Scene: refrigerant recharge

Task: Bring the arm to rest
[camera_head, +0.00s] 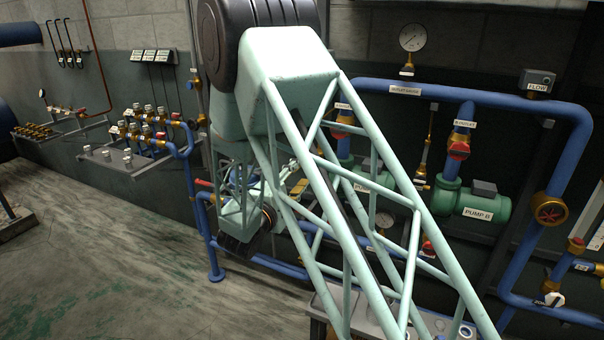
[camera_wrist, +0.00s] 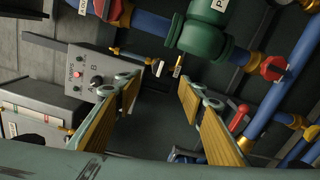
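My gripper (camera_wrist: 157,82) is open in the wrist view. Its two fingers, with yellow-brown pads, stand well apart and nothing is between them. Behind the gap is a dark grey surface. In the head view my pale green lattice arm crosses the middle of the picture and folds back toward the pipework. The arm hides much of the wrist there, and I cannot make out the fingertips clearly.
A grey control box (camera_wrist: 90,72) with a red button and a green pump body (camera_wrist: 204,28) lie beyond the fingers. A red valve handle (camera_wrist: 238,118) is near the right finger. Blue pipes (camera_head: 470,97) and Pump B (camera_head: 486,204) line the wall. Floor (camera_head: 120,270) at left is clear.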

